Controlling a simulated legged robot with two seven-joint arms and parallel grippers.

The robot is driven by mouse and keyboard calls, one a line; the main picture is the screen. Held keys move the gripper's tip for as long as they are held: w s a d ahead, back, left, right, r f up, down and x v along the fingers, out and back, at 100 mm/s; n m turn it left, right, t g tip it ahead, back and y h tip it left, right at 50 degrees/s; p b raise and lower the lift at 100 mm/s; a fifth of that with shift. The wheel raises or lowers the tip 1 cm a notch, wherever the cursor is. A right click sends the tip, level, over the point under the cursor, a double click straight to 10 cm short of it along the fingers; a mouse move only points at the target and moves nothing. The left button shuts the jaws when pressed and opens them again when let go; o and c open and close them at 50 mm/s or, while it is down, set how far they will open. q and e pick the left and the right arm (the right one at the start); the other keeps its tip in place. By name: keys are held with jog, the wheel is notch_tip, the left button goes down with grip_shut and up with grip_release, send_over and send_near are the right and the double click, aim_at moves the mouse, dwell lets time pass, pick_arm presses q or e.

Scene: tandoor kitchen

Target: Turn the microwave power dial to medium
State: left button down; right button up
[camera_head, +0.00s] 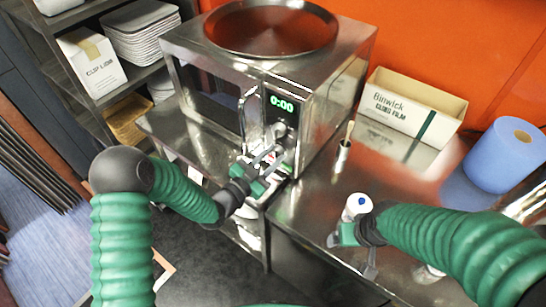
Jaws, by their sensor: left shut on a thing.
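The steel microwave (190,48) stands on the counter with a green 0:00 display (282,103) on its front. A round upper knob (278,130) sits under the display. My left gripper (276,158) is at the lower part of the control panel, shut on the lower dial (288,143), which its fingers partly hide. The dial's markings are too small to read. My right gripper (352,256) is low over the counter at the right, its fingers apart and apparently empty, away from the microwave.
A round steel tray (270,28) lies on the microwave. A cling film box (414,107), a blue paper roll (508,155), a small pot with a brush (343,152) and a white bottle (356,207) stand on the counter (310,200). Shelves with white trays (140,30) are at left.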

jog(key=shift+f+b, duration=0.45)
jog(key=shift+f, duration=0.15)
pick_arm(q)
jog(key=shift+f+n+t, duration=0.15)
jog(key=shift+n, duration=2.1)
jog(key=shift+f+n+t, duration=0.1)
jog(key=shift+n+t, duration=0.05)
jog(key=shift+n, duration=2.1)
pick_arm(e)
jog(key=shift+f, duration=0.15)
pick_arm(q)
jog(key=c, duration=1.1)
grip_release()
jog(key=shift+a, duration=0.1)
jog(key=shift+r, duration=0.15)
pick_arm(e)
jog(key=shift+s+a, duration=0.1)
